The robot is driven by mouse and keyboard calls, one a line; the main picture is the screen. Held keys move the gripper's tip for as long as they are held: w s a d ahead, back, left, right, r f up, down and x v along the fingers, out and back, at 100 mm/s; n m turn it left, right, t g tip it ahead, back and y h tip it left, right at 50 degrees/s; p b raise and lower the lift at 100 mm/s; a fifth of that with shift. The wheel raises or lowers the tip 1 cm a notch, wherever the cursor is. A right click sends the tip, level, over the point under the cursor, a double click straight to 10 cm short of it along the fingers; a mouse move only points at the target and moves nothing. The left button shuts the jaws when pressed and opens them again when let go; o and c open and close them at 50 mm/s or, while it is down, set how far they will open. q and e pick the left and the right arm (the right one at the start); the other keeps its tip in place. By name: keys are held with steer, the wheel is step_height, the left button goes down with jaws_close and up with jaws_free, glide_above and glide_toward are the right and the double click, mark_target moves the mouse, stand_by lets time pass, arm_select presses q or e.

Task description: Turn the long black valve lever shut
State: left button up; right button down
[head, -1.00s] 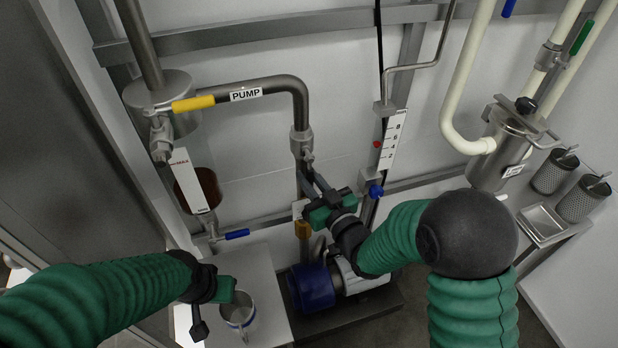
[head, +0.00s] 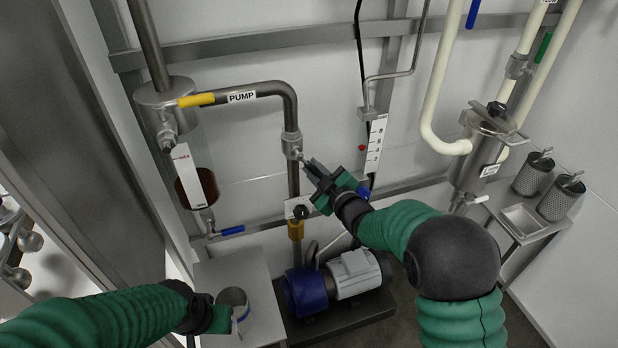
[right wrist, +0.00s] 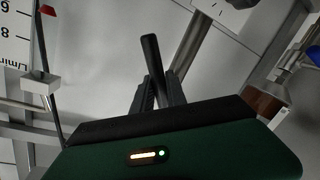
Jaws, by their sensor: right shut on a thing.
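My right gripper (head: 315,172) is shut on the long black valve lever (right wrist: 150,60), which shows between its fingers (right wrist: 155,88) in the right wrist view. In the head view the gripper covers most of the lever. The valve (head: 292,146) sits on the vertical pipe under the PUMP label (head: 242,96), up and left of the gripper. The lever's exact angle to the pipe is hard to tell. My left gripper (head: 218,318) is low at the left, beside a metal cup (head: 235,299); its fingers are mostly hidden.
The blue and grey pump (head: 330,282) stands below my right gripper. A yellow handle (head: 196,100) and a blue handle (head: 232,230) are at the left. A scale plate (head: 376,145) is close to the right gripper. A canister (head: 480,155) and perforated baskets (head: 548,185) are at the right.

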steer(key=n, duration=0.1)
steer(key=d+n, duration=0.1)
steer(key=shift+w+d+r+n+h, duration=0.1)
steer(key=shift+r+n+h, duration=0.2)
steer(key=shift+r+h, duration=0.1)
steer(key=shift+w+d+r+n+h+b, duration=0.1)
steer(key=shift+d+r+n+h+b, duration=0.1)
steer(key=shift+r+n+b, duration=0.25)
steer(key=shift+w+d+r+n+h+b, duration=0.1)
steer(key=shift+d+r+n+b, duration=0.1)
steer(key=shift+n, duration=0.45)
steer(key=n, duration=0.1)
steer(key=r+n+b, duration=0.1)
steer(key=r+n, duration=0.1)
steer(key=shift+d+r+h+b, duration=0.1)
steer(key=shift+d+h+b, duration=0.15)
steer(key=shift+h+b, duration=0.15)
steer(key=shift+w+r+n+h+b, duration=0.1)
steer(key=shift+r+n+h+b, duration=0.25)
steer(key=shift+r+n, duration=0.3)
steer(key=c, duration=1.3)
jaws_free()
steer(key=shift+c, duration=0.2)
